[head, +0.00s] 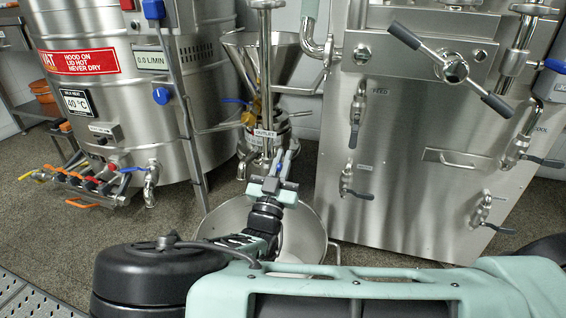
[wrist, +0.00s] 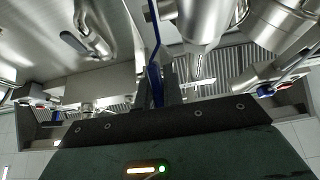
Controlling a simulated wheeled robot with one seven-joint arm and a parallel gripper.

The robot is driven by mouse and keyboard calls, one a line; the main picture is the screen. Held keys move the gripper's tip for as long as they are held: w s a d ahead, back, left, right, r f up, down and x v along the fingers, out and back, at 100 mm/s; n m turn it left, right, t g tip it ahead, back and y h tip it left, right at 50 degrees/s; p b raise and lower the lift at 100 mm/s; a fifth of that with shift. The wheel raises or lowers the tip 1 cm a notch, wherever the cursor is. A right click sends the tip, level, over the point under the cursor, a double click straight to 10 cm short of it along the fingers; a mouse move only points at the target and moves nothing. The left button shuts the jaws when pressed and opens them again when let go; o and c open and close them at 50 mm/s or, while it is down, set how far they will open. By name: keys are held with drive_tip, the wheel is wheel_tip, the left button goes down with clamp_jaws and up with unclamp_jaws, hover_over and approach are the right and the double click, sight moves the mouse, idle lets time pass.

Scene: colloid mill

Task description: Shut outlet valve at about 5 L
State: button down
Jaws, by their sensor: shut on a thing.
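The mill's outlet valve carries an OUTLET label (head: 264,134) on the steel hopper machine in the middle of the head view. My gripper (head: 274,186) is just below that label, with its jaws closed on a blue lever handle. In the wrist view the blue outlet lever (wrist: 153,42) runs upward from between my fingers (wrist: 160,92). A wide steel pot (head: 318,227) stands on the floor under the outlet; my arm covers much of it. A pale surface shows inside, but its level cannot be read. Whether liquid flows is unclear.
A large steel tank (head: 135,110) with a display reading 0.0 L/MIN (head: 150,57) stands at left. A tall steel cabinet (head: 420,140) with several valve handles stands at right. Orange-handled valves (head: 85,180) sit low on the left. A grated platform edge (head: 30,295) is at lower left.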

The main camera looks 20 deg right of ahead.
drive_tip(key=c, duration=1.5)
unclamp_jaws()
drive_tip(key=p+v, duration=0.3)
drive_tip(key=v, duration=0.9)
